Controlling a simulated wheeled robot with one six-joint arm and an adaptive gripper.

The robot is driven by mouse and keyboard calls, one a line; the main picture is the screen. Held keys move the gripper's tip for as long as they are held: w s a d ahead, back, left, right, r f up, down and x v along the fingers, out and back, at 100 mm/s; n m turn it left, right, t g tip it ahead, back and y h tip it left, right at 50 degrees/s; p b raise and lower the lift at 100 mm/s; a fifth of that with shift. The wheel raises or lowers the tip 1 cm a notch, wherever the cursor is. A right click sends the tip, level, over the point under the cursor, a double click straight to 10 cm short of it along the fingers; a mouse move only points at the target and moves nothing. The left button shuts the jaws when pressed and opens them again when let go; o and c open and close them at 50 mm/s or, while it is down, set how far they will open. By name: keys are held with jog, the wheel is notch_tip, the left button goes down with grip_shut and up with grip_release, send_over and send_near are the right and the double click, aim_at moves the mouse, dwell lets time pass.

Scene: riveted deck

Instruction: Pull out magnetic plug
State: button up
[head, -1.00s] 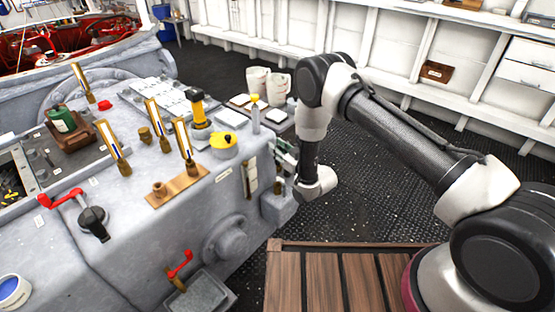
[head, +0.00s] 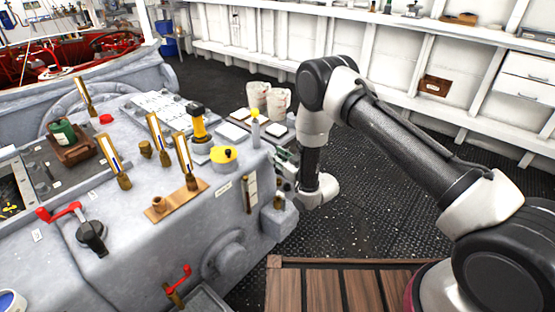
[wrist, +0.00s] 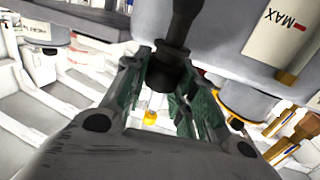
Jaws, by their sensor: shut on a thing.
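My gripper (head: 284,160) is at the right side of the grey machine housing (head: 225,205), with its green-lined fingers pointing toward it. In the wrist view the gripper (wrist: 168,82) is closed around the lower end of a dark, round-ended piece with a narrower stem (wrist: 180,28), which I take to be the magnetic plug. The stem runs up out of the picture. In the head view the plug cannot be made out among the fingers, and I cannot tell whether it is still seated.
A small ledge with a brass fitting (head: 278,200) juts out below my gripper. Dark deck (head: 380,215) lies open to the right.

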jog(key=shift+r, duration=2.9)
